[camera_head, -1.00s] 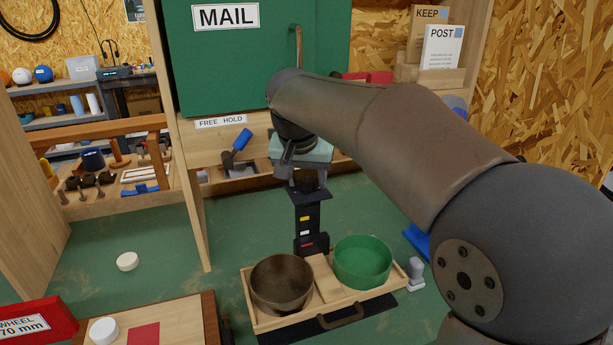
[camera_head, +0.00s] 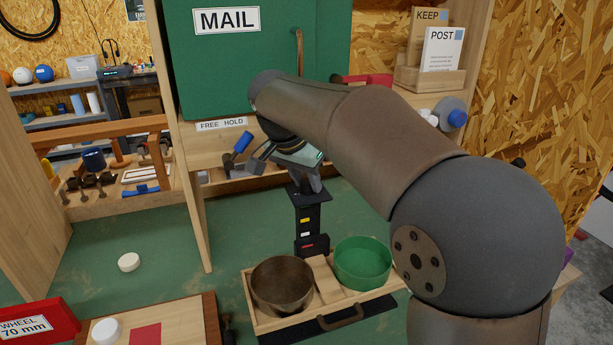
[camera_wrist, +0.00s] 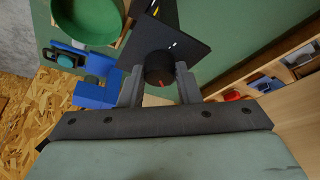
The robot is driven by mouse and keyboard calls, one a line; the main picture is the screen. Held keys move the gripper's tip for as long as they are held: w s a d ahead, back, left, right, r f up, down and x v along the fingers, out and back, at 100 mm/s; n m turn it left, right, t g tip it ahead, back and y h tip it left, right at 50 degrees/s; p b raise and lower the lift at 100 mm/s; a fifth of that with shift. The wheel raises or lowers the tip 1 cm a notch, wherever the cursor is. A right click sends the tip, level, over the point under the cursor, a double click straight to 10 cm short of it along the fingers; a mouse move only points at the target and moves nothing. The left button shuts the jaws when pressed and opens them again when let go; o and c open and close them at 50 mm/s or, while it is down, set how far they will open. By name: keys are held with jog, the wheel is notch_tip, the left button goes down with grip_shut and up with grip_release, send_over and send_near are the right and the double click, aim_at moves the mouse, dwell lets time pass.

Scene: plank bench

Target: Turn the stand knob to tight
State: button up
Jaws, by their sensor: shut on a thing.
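The black stand (camera_head: 308,222) rises from the bench behind the wooden tray, with yellow, white and red marks on its front. Its dark round knob (camera_wrist: 160,68) sits on a square black plate (camera_wrist: 185,42) and has a red-orange mark on its face. My gripper (camera_head: 309,184) is at the top of the stand, and its body is tilted in the head view. In the wrist view its two fingers (camera_wrist: 160,82) are shut on the knob, one on each side. The knob is mostly hidden by my gripper in the head view.
A wooden tray (camera_head: 322,297) with a brown bowl (camera_head: 283,287) and a green bowl (camera_head: 363,264) stands in front of the stand. A blue-handled lever (camera_head: 240,145) is at the left behind it.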

jog(key=m, duration=0.2)
jog(key=m+g+h+p, duration=0.1)
jog(key=m, duration=0.1)
jog(key=shift+w+a+r+m, duration=0.15)
jog(key=shift+m, duration=0.15)
jog(key=shift+m+g+h+p, duration=0.3)
jog(key=shift+m+g+p, duration=0.55)
jog(key=shift+m, duration=0.65)
jog(key=o, duration=1)
